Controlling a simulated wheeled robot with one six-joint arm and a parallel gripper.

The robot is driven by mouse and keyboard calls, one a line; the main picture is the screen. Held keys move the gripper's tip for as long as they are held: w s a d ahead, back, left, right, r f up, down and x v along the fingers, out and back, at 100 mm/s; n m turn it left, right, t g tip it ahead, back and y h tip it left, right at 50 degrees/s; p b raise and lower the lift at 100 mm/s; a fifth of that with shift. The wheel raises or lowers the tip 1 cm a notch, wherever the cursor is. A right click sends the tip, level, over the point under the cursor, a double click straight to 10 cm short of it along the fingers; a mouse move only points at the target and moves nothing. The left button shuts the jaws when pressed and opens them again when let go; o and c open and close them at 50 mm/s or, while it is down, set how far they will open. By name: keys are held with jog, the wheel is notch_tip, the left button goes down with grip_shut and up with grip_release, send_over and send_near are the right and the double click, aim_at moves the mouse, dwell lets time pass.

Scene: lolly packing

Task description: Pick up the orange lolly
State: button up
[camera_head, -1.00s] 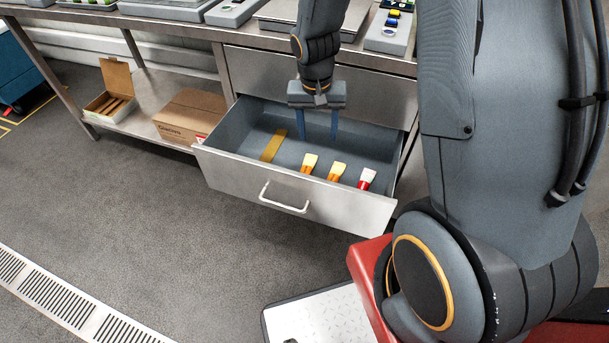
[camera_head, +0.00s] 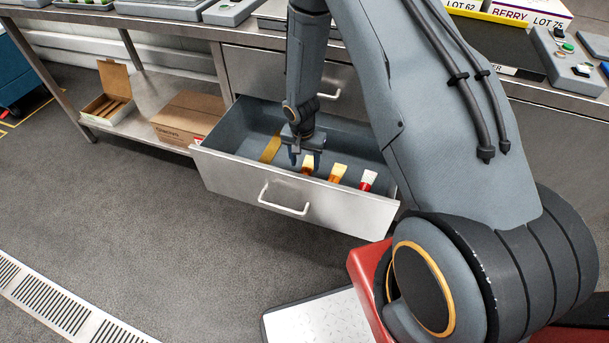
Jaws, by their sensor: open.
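Several lollies lie in the open drawer (camera_head: 290,196). Two look orange with pale sticks or ends: the left one (camera_head: 308,167) and the middle one (camera_head: 337,173). A red and white one (camera_head: 368,180) lies to their right. My gripper (camera_head: 305,161) points down into the drawer, directly over or around the left orange lolly, and partly hides it. Its fingers are apart, one on each side of that lolly in the picture. I cannot tell how far above the drawer floor the fingertips are.
A flat mustard strip (camera_head: 270,149) lies in the drawer's left part. The drawer's front wall and handle (camera_head: 284,203) stand close in front of my gripper. A brown carton (camera_head: 187,117) and an open box (camera_head: 110,101) sit on the lower shelf.

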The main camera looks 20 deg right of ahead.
aim_at(306, 169)
jog(key=shift+w+d+f, duration=0.1)
jog(key=shift+w+f, duration=0.05)
jog(key=shift+f, duration=0.75)
jog(key=shift+w+d+f, duration=0.1)
jog(key=shift+w+f, duration=0.05)
jog(key=shift+f, duration=0.75)
jog(key=c, duration=1.2)
